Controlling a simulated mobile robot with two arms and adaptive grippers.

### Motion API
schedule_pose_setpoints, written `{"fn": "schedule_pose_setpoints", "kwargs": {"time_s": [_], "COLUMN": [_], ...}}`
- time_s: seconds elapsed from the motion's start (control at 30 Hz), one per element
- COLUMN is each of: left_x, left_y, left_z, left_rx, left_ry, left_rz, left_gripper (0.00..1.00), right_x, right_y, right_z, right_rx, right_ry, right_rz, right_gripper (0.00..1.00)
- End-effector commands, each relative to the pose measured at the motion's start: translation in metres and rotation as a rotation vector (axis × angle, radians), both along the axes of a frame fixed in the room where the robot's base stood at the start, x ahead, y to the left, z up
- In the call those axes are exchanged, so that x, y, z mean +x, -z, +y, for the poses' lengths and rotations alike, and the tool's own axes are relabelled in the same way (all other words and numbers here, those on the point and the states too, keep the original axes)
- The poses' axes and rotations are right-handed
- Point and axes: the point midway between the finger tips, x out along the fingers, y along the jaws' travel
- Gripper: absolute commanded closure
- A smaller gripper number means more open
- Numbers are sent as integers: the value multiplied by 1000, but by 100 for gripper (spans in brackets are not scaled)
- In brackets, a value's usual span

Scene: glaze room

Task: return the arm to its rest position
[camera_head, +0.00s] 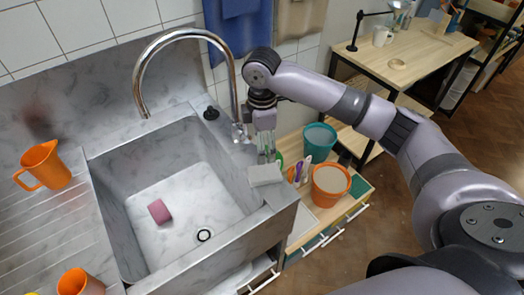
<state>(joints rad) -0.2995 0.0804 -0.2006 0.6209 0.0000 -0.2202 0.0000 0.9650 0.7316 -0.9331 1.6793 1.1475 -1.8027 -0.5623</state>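My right arm reaches in from the right over the cabinet. Its gripper (266,152) points down above the right rim of the sink (247,201). A pale grey block (265,175) lies on that rim just below the fingertips. The fingers are small here, and I cannot tell whether they are open, shut or touching the block. My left gripper is not in view.
The sink holds a pink sponge (159,211). The faucet (182,35) arches left of my gripper. An orange jug (44,166) stands at left. Teal (320,138) and orange (330,183) pots stand under my forearm. A wooden table (405,58) is behind.

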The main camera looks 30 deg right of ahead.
Motion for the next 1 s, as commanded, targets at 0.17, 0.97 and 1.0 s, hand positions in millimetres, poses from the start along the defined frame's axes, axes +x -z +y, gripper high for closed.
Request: {"fn": "schedule_pose_setpoints", "kwargs": {"time_s": [0.17,0.97,1.0], "left_x": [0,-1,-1], "left_y": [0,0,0], "left_z": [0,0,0], "left_rx": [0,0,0], "left_ry": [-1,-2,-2], "left_rz": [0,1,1], "left_gripper": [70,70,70], "right_x": [0,-72,-81], "right_y": [-1,84,89], "right_z": [0,99,106], "right_rx": [0,169,191], "right_ry": [0,105,137], "right_rz": [-1,-85,-96], "right_gripper": [27,27,27]}}
